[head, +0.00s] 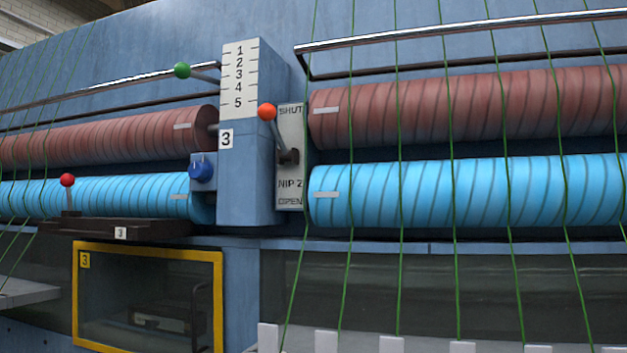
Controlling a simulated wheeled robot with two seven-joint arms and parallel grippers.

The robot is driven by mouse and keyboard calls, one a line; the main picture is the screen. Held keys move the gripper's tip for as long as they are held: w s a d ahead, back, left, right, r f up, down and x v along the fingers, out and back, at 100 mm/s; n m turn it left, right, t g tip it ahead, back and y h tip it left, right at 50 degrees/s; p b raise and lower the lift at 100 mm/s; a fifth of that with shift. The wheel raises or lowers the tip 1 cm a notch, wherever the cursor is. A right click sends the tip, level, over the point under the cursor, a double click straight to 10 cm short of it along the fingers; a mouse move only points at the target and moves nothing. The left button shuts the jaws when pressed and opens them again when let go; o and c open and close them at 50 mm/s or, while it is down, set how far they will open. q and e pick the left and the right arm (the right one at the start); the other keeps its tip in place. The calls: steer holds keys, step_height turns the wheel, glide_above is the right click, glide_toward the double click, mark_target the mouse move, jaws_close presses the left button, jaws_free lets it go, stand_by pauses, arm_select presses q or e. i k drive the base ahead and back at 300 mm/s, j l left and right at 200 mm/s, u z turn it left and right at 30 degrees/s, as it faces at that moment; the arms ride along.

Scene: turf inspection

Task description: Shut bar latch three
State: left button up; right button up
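A dark bar (115,229) with a white label 3 lies below the left blue roller. A short lever with a red ball knob (67,180) stands upright at its left part. I cannot tell from this view whether this latch is open or shut. Below it is a yellow-framed window or door (218,300), also marked 3, with a dark handle (198,315) at its right side. Neither of my grippers is in view.
A lever with an orange knob (267,112) leans up toward SHUT on the NIP 2 plate (290,190). A green-knobbed lever (182,70) sticks out beside the 1-to-5 scale (240,80). A blue knob (201,171) sits under the label 3. Green strands cross the rollers (470,190).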

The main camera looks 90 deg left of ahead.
mark_target(67, 180)
steer(key=u, duration=4.05)
steer(key=z, duration=0.4)
steer(key=j+z, duration=0.1)
steer(key=z, duration=0.35)
steer(key=i+z, duration=0.1)
steer(key=z, duration=0.3)
steer(key=j+z, duration=0.1)
steer(key=z, duration=0.75)
steer(key=j+z, duration=0.15)
steer(key=z, duration=0.25)
steer(key=k+j+z, duration=0.15)
steer(key=j+z, duration=0.3)
steer(key=k+j+z, duration=0.2)
steer(key=j+z, duration=0.25)
steer(key=j, duration=0.2)
steer(key=k+j+z, duration=0.3)
steer(key=j+z, duration=0.15)
steer(key=k+j+z, duration=0.6)
steer(key=z, duration=0.3)
steer(key=k+j, duration=0.15)
steer(key=k, duration=0.45)
steer(key=k+j+z, duration=0.1)
steer(key=k, duration=0.5)
steer(key=k+j, duration=0.2)
steer(key=k, duration=0.45)
